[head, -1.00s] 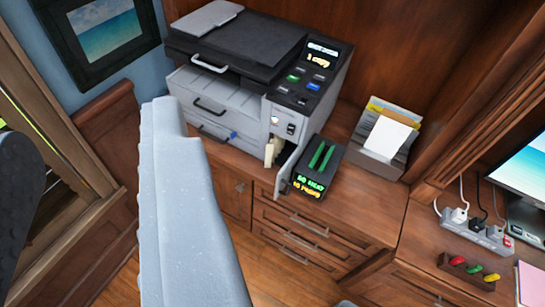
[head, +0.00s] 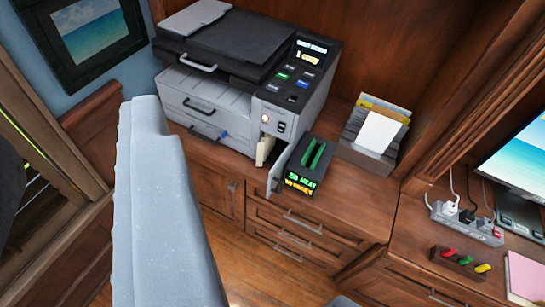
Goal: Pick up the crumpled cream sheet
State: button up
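A small crumpled cream sheet (head: 264,151) shows in the opening at the lower front right of the grey and black printer (head: 218,98). It is partly hidden inside, so I cannot see its full shape. The printer's narrow side door (head: 279,172) stands open just right of the sheet. My own pale grey arm part fills the left foreground, left of the printer's opening. My gripper's fingers are not in view.
A black box (head: 307,166) with green slots and lit text stands right of the open door. Beyond it is a paper holder (head: 377,136). A power strip (head: 466,222), a tray of coloured pieces (head: 459,263) and a monitor (head: 519,165) are at right. Drawers (head: 298,228) lie below.

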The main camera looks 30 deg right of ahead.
aim_at(267, 143)
jog(key=u, duration=0.85)
jog(key=i, duration=1.05)
jog(key=z, duration=1.35)
